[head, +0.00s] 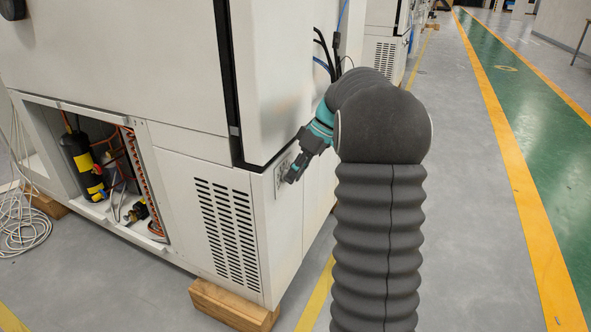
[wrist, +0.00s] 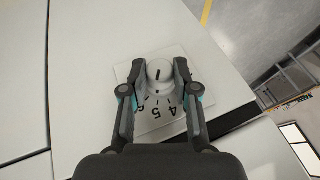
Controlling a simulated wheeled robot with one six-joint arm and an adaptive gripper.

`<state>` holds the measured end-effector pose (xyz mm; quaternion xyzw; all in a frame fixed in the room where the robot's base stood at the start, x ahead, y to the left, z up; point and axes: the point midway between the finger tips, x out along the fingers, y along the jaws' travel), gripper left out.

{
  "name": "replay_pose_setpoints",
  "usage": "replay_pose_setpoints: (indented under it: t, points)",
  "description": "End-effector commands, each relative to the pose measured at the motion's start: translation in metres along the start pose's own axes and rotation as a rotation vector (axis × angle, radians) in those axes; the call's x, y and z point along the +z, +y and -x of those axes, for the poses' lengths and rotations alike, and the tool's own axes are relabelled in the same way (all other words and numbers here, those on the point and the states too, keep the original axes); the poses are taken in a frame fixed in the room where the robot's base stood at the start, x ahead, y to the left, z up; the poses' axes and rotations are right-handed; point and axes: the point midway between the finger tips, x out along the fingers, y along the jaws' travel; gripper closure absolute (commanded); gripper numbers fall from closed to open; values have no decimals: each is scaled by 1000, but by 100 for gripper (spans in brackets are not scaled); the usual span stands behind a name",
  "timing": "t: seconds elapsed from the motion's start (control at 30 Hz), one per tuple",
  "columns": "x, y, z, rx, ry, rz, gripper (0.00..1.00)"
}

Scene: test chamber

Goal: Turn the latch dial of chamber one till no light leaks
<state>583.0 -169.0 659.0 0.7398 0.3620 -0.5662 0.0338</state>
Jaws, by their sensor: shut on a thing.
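The latch dial (wrist: 160,72) is a pale round knob with a dark pointer line, on a white square scale plate (wrist: 125,72) with black numbers; 4, 5 and 6 can be read on the side toward my gripper. My gripper (wrist: 159,75) is shut on the dial, one finger on each side of it. The rest of the scale is hidden by the dial and fingers. In the head view my gripper (head: 292,176) reaches the side face of the white chamber (head: 285,70) at a low panel. The dial itself is hard to make out there.
An open bay (head: 95,165) in the chamber's base shows a black cylinder and pipes. A wooden block (head: 232,303) sits under the corner. Loose white cable (head: 22,232) lies on the floor at left. Grey floor (head: 465,200) to the right is clear. Black cables hang above my gripper.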

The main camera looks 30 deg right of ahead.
Motion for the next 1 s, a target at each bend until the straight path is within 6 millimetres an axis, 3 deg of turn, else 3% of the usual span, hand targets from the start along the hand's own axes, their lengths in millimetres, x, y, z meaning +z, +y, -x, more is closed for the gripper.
replay_pose_setpoints:
  t: [0.1, 0.13, 0.2, 0.23, 0.67, 1.0]
  points:
    - [0, 0, 0, 2, 2, 1, 100]
    - [-1, 0, 0, 2, 2, 1, 66]
    - [0, 0, 0, 2, 2, 1, 48]
    - [0, 0, 0, 2, 2, 1, 46]
    - [0, 0, 9, 3, 2, 1, 46]
    - [0, 1, 72, 5, 3, 1, 46]
